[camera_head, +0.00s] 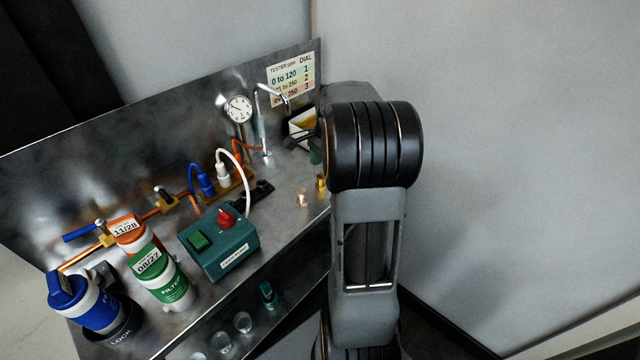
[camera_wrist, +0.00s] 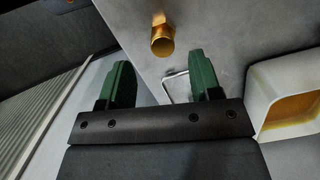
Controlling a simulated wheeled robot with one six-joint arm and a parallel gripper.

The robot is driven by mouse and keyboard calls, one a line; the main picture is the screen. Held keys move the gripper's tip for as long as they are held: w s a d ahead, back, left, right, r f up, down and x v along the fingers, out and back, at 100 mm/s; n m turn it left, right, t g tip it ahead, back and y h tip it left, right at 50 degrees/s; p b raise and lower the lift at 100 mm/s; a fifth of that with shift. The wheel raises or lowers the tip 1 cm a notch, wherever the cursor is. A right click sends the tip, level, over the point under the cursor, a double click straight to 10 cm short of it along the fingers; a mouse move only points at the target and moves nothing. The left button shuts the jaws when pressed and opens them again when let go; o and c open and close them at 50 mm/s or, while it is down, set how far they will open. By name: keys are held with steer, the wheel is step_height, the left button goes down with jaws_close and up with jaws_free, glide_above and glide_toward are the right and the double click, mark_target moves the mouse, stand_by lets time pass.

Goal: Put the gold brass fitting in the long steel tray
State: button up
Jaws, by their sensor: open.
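The gold brass fitting (camera_wrist: 162,40) shows in the wrist view just beyond my fingertips, roughly centred between them. It stands on the grey steel counter. In the head view a small gold piece that looks like it (camera_head: 321,183) stands near the counter's right end, beside my arm. My gripper (camera_wrist: 162,82) is open, with its two green fingers apart and not touching the fitting. My arm covers most of the gripper in the head view. I cannot make out the long steel tray for certain in either view.
A white container with amber contents (camera_wrist: 256,105) is close right of my fingers. A thin metal loop (camera_wrist: 176,74) lies by the right finger.

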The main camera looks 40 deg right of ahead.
mark_target(321, 176)
steer(key=shift+w+a+f, duration=0.1)
steer(key=shift+a+f, duration=0.1)
steer(key=shift+f, duration=1.05)
steer(key=shift+w+a+f, duration=0.1)
steer(key=shift+a+f, duration=0.05)
steer(key=shift+f, duration=1.1)
steer(key=shift+c, duration=0.4)
jaws_close()
steer(key=shift+r, duration=0.15)
